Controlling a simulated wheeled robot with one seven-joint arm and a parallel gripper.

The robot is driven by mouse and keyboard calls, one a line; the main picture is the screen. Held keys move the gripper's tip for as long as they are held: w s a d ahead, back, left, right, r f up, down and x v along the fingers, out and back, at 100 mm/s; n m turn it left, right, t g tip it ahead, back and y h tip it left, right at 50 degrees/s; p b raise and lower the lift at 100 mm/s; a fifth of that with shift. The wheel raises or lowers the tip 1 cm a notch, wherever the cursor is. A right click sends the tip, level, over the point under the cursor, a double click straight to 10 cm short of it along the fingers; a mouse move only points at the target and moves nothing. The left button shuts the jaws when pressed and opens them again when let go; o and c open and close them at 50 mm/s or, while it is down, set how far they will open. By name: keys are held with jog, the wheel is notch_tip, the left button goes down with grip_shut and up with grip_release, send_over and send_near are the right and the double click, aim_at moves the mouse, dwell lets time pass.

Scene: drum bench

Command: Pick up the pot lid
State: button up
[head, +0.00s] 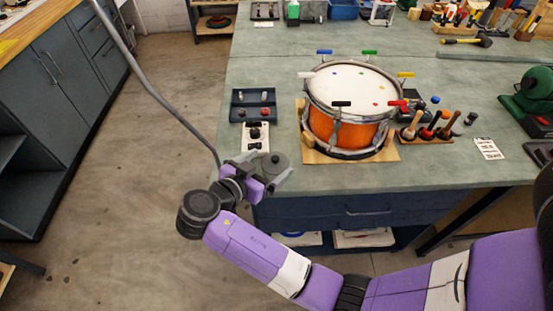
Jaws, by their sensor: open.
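Part of the lid's near side is hidden by my gripper.
An orange drum (345,127) with coloured tuning keys stands on a wooden board (387,152) to the right. A dark tray (241,112) and a white plate with a black knob (249,142) lie behind the lid. Mallets (430,125) stand right of the drum.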

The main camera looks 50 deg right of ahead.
aim_at(273, 161)
jog(key=shift+p+x, duration=0.7)
jog(key=shift+x, duration=1.7)
jog(key=shift+w, duration=0.1)
jog(key=c, duration=1.4)
jog(key=shift+o, duration=0.2)
